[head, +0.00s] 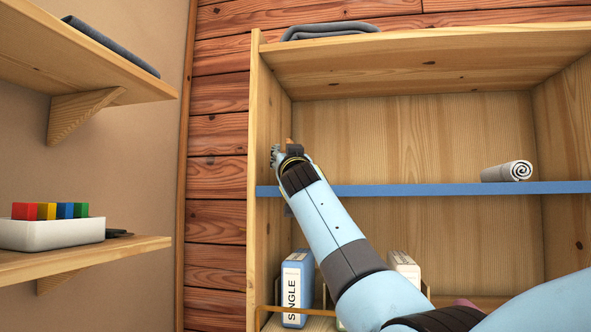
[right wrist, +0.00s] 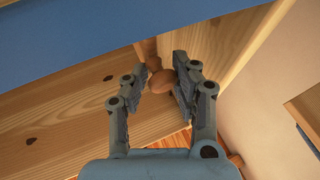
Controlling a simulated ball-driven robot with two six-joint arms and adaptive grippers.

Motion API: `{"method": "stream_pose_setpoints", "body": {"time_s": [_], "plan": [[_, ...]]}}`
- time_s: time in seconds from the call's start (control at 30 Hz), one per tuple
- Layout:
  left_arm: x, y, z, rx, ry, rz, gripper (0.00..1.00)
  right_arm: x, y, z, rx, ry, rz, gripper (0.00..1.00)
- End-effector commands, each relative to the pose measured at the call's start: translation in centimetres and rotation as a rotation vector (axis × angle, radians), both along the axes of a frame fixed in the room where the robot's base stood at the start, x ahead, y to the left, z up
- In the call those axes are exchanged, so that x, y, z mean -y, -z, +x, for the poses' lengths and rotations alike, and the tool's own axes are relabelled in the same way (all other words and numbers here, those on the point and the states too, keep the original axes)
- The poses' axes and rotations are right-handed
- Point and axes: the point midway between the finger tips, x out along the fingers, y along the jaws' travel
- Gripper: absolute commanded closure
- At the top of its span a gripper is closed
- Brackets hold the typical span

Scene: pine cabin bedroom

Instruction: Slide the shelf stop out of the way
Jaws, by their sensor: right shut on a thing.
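In the head view my right gripper (head: 287,156) is at the cabinet's left side wall, by the left end of the blue shelf (head: 420,188). There the gripper hides most of the stop; only a small orange-brown bit shows above it. My left gripper is not in view.
A rolled grey towel (head: 507,171) lies on the blue shelf at the right. A blue box (head: 297,289) marked SINGLE and a pale box (head: 404,268) stand below, behind a thin rail. At left, a wall shelf (head: 140,248) holds a white tray (head: 50,234) of coloured blocks.

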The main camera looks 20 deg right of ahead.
Motion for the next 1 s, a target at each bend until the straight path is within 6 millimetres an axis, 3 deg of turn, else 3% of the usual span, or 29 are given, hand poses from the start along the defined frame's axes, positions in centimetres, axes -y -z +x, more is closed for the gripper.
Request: {"method": "stream_pose_setpoints", "body": {"time_s": [0.43, 0.47, 0.6, 1.0], "plan": [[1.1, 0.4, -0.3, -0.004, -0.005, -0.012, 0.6, -0.3, 0.1, 0.2, -0.004, -0.001, 0.002, 1.0], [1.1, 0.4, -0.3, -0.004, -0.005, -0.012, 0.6, -0.3, 0.1, 0.2, -0.004, -0.001, 0.002, 0.7], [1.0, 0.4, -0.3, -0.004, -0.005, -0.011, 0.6, -0.2, 0.1, 0.2, -0.003, -0.001, 0.002, 0.52], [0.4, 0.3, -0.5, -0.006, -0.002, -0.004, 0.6, -0.4, 0.5, -0.7, -0.002, 0.0, 0.003, 0.52]]}}
